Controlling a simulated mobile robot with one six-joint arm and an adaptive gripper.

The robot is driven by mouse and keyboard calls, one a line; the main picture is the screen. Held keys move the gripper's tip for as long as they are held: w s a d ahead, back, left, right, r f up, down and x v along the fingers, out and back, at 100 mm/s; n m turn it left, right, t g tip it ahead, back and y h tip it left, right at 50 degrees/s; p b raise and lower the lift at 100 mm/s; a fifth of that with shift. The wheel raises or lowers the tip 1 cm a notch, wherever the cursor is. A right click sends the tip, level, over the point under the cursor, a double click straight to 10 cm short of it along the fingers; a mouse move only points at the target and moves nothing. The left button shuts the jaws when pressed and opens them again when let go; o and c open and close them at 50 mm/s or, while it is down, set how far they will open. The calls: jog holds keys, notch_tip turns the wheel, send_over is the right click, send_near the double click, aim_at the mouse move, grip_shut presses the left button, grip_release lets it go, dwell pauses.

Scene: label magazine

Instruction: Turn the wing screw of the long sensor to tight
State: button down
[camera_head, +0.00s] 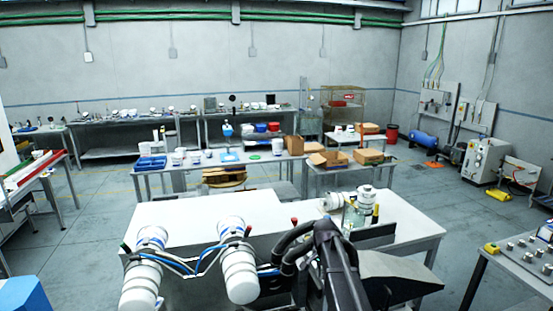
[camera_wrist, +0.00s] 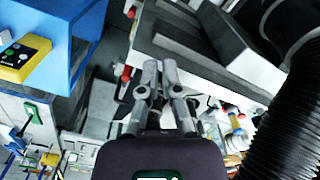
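My gripper (camera_wrist: 160,64) shows in the wrist view with its two grey fingers close together and a narrow gap between the tips. Nothing is clearly held between them. The fingers point toward the edge of a pale work surface (camera_wrist: 157,51) that carries dark grey blocks. I cannot make out the long sensor or its wing screw in either view. In the head view my gripper cannot be picked out, and my arm covers part of the near table.
A blue box (camera_wrist: 62,35) and a yellow control box (camera_wrist: 22,60) are at the left in the wrist view. A white-topped table (camera_head: 190,212) stands nearest in the head view, its left part mostly clear. Tables with boxes and blue bins (camera_head: 151,163) stand behind.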

jog(key=shift+w+a, duration=0.5)
jog(key=shift+w, duration=0.2)
jog(key=shift+s+a, duration=0.15)
jog(key=shift+a, duration=0.25)
dwell(0.7)
notch_tip(320, 180, up, 6)
jog(key=p, duration=0.6)
dwell(0.4)
jog(key=shift+s+d+r+p, duration=0.25)
jog(key=shift+s+d, duration=0.25)
jog(key=shift+s, duration=0.1)
jog(key=shift+s+d+r+p, duration=0.2)
jog(key=shift+s+d+p, duration=0.05)
jog(key=shift+s+d, duration=0.25)
